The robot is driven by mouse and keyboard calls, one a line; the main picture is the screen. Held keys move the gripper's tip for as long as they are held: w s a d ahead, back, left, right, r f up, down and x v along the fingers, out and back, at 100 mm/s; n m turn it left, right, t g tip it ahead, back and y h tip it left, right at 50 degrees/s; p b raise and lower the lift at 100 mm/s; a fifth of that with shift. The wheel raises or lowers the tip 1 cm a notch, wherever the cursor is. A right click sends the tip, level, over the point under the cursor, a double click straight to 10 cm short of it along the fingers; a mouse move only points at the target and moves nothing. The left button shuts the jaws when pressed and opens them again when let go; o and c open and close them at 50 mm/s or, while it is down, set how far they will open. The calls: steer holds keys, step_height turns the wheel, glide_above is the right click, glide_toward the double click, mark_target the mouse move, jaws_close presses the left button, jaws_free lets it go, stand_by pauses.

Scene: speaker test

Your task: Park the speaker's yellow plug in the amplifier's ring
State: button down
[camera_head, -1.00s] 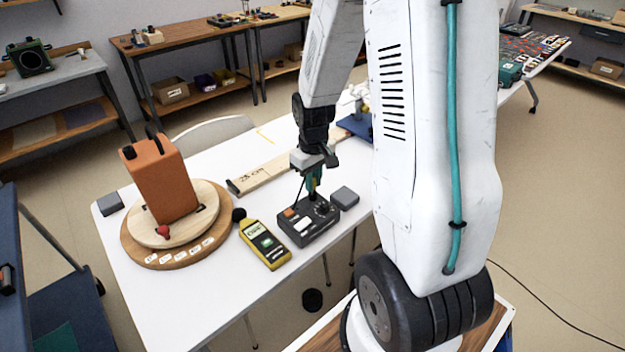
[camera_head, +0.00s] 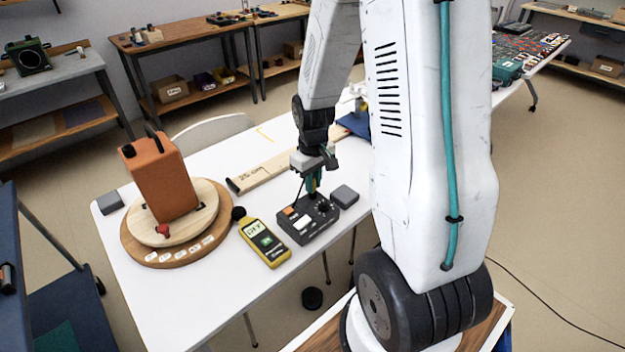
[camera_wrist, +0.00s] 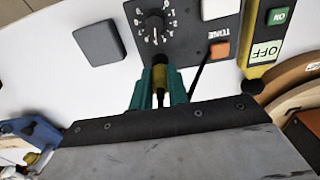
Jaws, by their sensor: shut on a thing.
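My gripper (camera_wrist: 161,88) has green fingers shut on the yellow plug (camera_wrist: 160,78), which also shows as a small patch between the fingers in the head view. A thin black cable (camera_wrist: 199,78) runs beside the fingers to the dark amplifier (camera_wrist: 184,42). The amplifier (camera_head: 320,229) has a dial, an orange button and a white switch. My gripper (camera_head: 313,184) is just above its far edge, pointing down. I cannot make out the ring; the plug and fingers may hide it. The orange speaker (camera_head: 163,180) stands on a round wooden turntable (camera_head: 133,250).
A yellow meter (camera_head: 264,243) lies left of the amplifier. A grey block (camera_head: 345,195) lies close on its right, another grey block (camera_head: 110,203) at the table's left end. A wooden bar (camera_head: 262,174) lies behind. The white table's (camera_head: 190,306) front left is clear.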

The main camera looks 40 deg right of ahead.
steer(key=c, duration=1.3)
jaws_free()
step_height(320, 180, up, 8)
steer(key=shift+f, duration=0.15)
